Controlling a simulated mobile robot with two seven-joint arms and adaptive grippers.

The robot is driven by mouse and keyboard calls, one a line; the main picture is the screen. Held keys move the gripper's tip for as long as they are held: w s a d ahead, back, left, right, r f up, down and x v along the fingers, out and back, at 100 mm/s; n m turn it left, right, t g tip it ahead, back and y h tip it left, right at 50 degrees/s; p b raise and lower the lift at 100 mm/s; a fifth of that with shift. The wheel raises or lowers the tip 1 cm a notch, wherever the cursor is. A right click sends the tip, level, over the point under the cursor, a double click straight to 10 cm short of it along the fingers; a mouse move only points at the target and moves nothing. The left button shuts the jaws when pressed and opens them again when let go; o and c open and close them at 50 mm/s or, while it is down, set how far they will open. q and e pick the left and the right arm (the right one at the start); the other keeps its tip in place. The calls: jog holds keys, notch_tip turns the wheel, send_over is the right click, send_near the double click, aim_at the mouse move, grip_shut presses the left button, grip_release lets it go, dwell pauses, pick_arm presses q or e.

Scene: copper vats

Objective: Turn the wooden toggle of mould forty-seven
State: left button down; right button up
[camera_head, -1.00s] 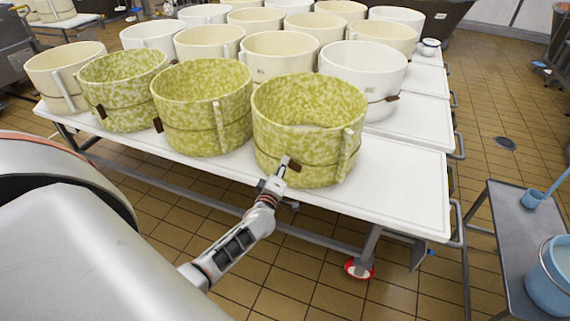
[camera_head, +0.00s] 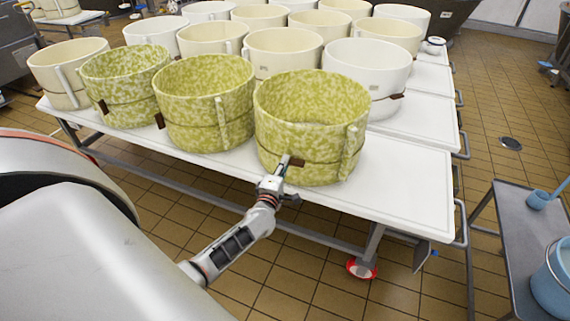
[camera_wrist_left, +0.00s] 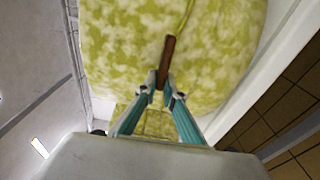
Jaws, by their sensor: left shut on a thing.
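A yellow-green mottled mould (camera_head: 300,115) stands at the front right of the mould group on the white table. A thin cord runs around it, and a brown wooden toggle (camera_head: 297,162) sits on its near side. I cannot read a number on it. My left gripper (camera_head: 284,166) is at this toggle, low on the mould's near wall. In the left wrist view, the gripper's fingers (camera_wrist_left: 160,84) are shut on the lower end of the toggle (camera_wrist_left: 168,56), whose upper part leans slightly right near the cord. My right gripper is not in view.
Two more mottled moulds stand to the left, with several cream moulds behind. The white table (camera_head: 410,195) is bare at its front right. A grey trolley (camera_head: 515,235) with a blue bucket (camera_head: 552,280) stands at the right.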

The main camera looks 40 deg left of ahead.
pick_arm(q)
jog(key=c, duration=2.1)
grip_release()
jog(key=shift+c, duration=0.2)
jog(key=v, duration=1.2)
